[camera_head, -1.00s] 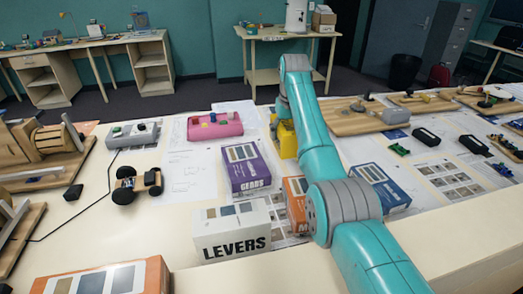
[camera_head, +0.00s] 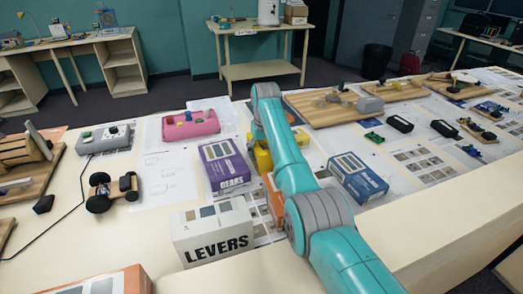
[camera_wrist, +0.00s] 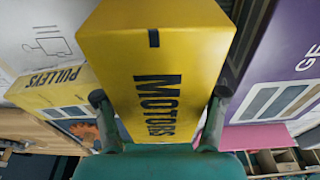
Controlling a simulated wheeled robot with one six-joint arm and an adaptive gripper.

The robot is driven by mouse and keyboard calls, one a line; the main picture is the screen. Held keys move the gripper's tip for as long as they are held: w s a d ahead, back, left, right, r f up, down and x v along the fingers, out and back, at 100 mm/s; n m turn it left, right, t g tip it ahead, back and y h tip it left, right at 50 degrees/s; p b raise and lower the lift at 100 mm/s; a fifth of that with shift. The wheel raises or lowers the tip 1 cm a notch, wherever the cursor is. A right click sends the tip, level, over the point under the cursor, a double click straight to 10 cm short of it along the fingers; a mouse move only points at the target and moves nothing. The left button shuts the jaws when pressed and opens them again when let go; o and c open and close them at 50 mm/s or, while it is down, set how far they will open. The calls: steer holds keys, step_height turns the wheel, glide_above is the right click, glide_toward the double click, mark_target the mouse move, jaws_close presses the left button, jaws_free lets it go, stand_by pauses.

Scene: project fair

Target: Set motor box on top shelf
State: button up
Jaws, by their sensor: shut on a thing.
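The motor box (camera_wrist: 155,50) is yellow with black MOTORS lettering and fills the middle of the wrist view. My gripper (camera_wrist: 162,100) is shut on it, one finger on each side. In the head view a yellow box (camera_head: 263,160) shows partly behind my arm, and I cannot tell for sure that it is the motor box. My gripper is hidden there by the arm. A two-level stand (camera_head: 262,71) is at the back wall, with a top board and a lower shelf.
The purple GEARS box (camera_head: 222,168), white LEVERS box (camera_head: 212,232) and blue box (camera_head: 357,180) stand around my arm. A yellow-and-white PULLEYS box (camera_wrist: 55,88) is left in the wrist view. A wheeled model (camera_head: 112,190) and pink block (camera_head: 190,126) are further left.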

steer(key=shift+f, duration=0.1)
steer(key=o, duration=1.7)
